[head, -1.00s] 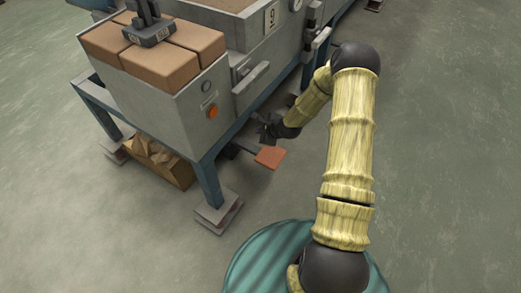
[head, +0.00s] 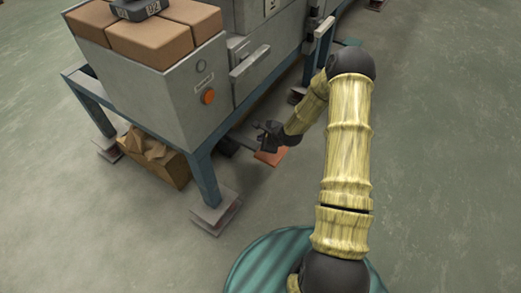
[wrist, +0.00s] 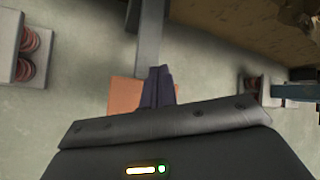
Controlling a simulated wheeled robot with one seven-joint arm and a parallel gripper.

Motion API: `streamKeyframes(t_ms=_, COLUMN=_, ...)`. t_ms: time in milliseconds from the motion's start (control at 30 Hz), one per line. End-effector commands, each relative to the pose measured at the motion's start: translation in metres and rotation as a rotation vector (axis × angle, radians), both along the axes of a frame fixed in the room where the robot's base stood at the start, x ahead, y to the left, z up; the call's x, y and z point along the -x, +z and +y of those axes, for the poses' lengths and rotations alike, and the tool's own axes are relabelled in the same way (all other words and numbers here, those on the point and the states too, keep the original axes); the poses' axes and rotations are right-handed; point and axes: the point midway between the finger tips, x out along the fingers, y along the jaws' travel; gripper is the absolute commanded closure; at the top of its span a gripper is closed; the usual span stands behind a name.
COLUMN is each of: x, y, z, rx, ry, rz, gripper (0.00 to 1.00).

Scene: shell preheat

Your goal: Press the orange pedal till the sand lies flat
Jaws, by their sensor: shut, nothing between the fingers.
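The orange pedal (head: 270,158) is a flat plate low over the floor, on a grey arm that reaches out from under the machine. My gripper (head: 261,130) is shut and empty. In the head view it is over the far left side of the pedal and hides part of it. In the wrist view the pedal (wrist: 125,95) shows behind my shut fingers (wrist: 158,85). I cannot tell whether the fingertips touch it. No sand surface can be made out in the current views.
Brown blocks (head: 150,40) lie on top. The floor (head: 440,150) to the right is clear.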

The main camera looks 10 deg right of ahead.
Motion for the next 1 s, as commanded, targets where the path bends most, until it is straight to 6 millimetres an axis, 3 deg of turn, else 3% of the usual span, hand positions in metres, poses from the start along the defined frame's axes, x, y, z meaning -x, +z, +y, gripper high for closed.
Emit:
streamKeyframes(t_ms=200, x=0.0003, y=-0.0139, z=-0.0007, rx=0.0, ry=-0.001, rz=-0.001, gripper=1.0)
streamKeyframes(t_ms=1000, x=0.0003, y=-0.014, z=-0.0006, rx=0.0, ry=0.0, rz=-0.001, gripper=1.0)
